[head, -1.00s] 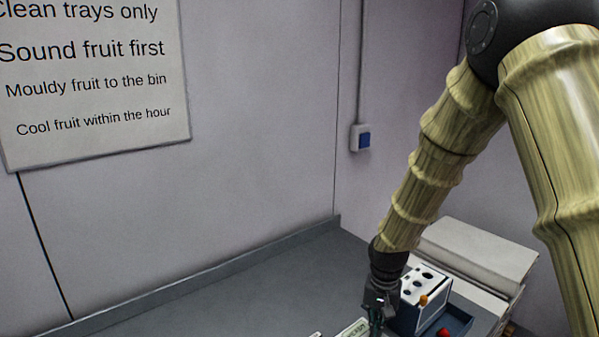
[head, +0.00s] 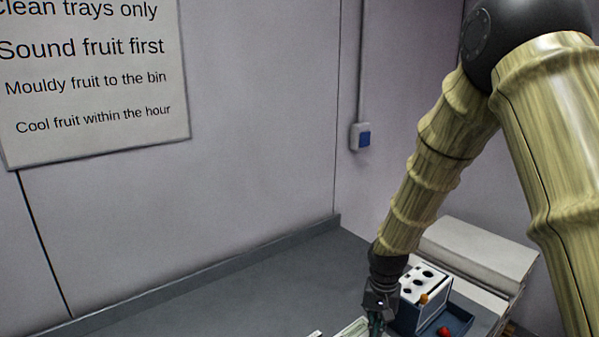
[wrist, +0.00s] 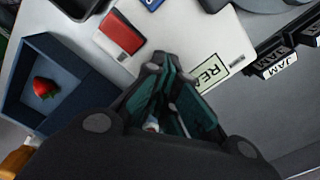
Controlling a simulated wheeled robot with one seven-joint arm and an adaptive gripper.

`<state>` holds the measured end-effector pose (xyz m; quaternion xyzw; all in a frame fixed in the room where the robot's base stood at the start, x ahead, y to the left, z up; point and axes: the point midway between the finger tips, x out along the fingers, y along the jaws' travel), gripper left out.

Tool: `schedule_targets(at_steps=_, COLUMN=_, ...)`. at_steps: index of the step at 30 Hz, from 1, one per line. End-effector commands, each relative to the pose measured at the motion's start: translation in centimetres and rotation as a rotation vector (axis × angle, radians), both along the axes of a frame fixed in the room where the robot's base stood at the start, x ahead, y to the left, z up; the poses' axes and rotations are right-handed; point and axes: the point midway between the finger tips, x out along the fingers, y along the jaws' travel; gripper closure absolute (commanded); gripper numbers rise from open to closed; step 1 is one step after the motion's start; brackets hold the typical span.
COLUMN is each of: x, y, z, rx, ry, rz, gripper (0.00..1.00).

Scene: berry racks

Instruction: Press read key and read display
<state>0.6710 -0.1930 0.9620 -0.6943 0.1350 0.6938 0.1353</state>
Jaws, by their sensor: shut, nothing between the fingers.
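My gripper (head: 375,318) is low over the bench at the bottom of the head view. In the wrist view its dark green fingers (wrist: 163,78) come together at their ends, with nothing held. Past the fingertips lies a pale, flat-faced unit (wrist: 228,40) with a label reading "REA", its last part covered by a finger. A red block with a white strip (wrist: 122,35) sits on the pale surface to the left of the fingertips. I cannot make out the read key or any figures on a display; the gripper may hide the key. Contact with the unit cannot be told.
A blue tray (wrist: 22,93) with a strawberry (wrist: 44,88) lies left in the wrist view. Black holders with a "JAM" label (wrist: 280,62) stand right. A white-topped box with dark holes (head: 424,278) stands close beside my gripper. Bench to the left (head: 250,295) is clear.

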Motion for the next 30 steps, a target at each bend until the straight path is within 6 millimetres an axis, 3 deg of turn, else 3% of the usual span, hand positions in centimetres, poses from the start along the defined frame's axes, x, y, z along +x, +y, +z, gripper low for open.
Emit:
schedule_targets(at_steps=8, x=0.0, y=0.0, z=0.2, rx=0.0, ry=0.0, rz=0.0, gripper=1.0)
schedule_targets(at_steps=30, x=0.0, y=0.0, z=4.6, rx=0.0, ry=0.001, rz=0.0, gripper=1.0)
